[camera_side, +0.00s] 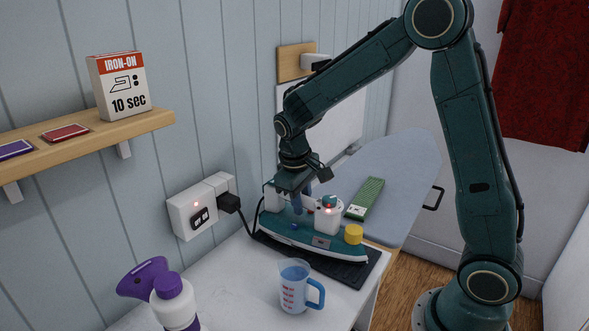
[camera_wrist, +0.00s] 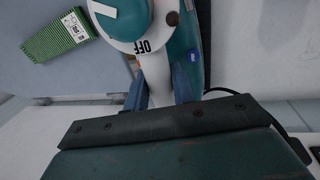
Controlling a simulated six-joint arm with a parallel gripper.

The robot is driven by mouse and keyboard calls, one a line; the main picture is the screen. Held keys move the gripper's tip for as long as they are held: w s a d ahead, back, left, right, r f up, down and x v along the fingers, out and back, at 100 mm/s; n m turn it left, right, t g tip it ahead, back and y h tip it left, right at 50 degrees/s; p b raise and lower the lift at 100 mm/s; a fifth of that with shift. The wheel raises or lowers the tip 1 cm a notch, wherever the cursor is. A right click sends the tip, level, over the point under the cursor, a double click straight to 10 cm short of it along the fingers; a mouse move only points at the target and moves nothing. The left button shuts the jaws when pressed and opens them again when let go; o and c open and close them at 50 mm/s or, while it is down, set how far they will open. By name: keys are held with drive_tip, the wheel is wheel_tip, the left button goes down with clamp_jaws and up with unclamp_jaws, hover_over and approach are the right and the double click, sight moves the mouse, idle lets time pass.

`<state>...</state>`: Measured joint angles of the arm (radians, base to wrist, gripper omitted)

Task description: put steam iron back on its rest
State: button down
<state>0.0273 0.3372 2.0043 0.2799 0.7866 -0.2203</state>
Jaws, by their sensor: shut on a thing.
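The steam iron (camera_side: 290,238) is teal and white, with a yellow cap and a small red light near its dial. It lies level over a dark flat rest (camera_side: 352,276) on the white top; I cannot tell whether its sole touches the rest. My gripper (camera_side: 304,210) comes down from above and is shut on the iron's white handle. In the wrist view, the fingers of my gripper (camera_wrist: 161,88) stand either side of the handle. The iron's dial (camera_wrist: 122,20) with "OFF" lettering shows there too. Most of the rest is hidden under the iron.
A wall socket (camera_side: 195,213) with a plugged cord is behind left. A green-and-white card-like item (camera_side: 366,198) lies on the grey ironing board (camera_side: 405,165). A shelf (camera_side: 80,150) holds a box.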

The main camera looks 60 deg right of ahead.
drive_tip(key=shift+f, duration=0.15)
idle(0.3)
drive_tip(key=c, duration=1.1)
unclamp_jaws()
drive_tip(key=shift+f, duration=0.1)
drive_tip(key=a+r, duration=0.1)
drive_tip(key=r, duration=0.3)
drive_tip(key=a+r, duration=0.1)
drive_tip(key=r, duration=0.8)
drive_tip(key=shift+w+a+r, duration=0.1)
drive_tip(key=shift+a+r, duration=0.25)
drive_tip(key=shift+a, duration=0.05)
